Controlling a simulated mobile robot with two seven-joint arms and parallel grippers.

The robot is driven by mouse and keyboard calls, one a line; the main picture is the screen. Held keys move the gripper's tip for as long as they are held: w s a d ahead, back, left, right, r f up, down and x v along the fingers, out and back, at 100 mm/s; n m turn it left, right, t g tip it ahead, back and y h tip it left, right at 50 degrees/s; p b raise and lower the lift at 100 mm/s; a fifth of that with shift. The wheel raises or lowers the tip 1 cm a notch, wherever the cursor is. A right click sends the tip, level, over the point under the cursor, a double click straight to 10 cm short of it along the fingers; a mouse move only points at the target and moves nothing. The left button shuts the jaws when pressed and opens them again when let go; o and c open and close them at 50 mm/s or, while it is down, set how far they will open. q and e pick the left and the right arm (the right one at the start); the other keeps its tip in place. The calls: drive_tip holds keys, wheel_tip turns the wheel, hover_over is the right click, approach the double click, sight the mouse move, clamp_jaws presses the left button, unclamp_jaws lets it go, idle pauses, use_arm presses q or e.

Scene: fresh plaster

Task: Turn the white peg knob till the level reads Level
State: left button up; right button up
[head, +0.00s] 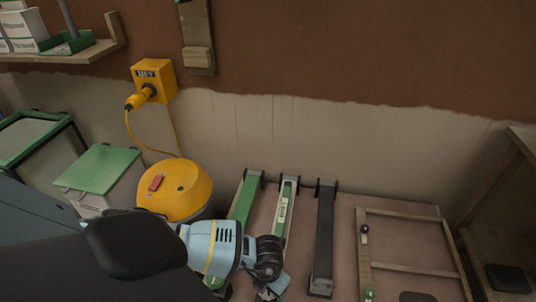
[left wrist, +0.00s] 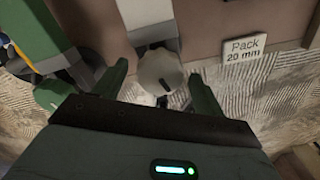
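In the left wrist view, a round white knob (left wrist: 160,72) with a dark mark near its lower edge sits at the end of a pale bar. My left gripper (left wrist: 160,92) is open, with one dark green finger on each side of the knob. I cannot tell whether either finger touches it. In the head view, the fingers are not clear at the bottom edge. A pale bar (head: 284,222) with a yellowish label stands there between a green and a dark bar. I cannot make out a level reading. My right gripper is not in view.
A "Pack 20 mm" label (left wrist: 243,48) lies right of the knob, near combed plaster (left wrist: 270,95). In the head view, a yellow drum (head: 180,193) stands left of the bars and a wooden frame (head: 405,268) lies to the right. A shelf (head: 85,52) is upper left.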

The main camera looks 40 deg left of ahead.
use_arm(q)
wheel_tip(320, 180, up, 7)
drive_tip(key=shift+r+p, duration=0.1)
drive_tip(key=shift+p, duration=0.7)
drive_tip(key=shift+r, duration=0.35)
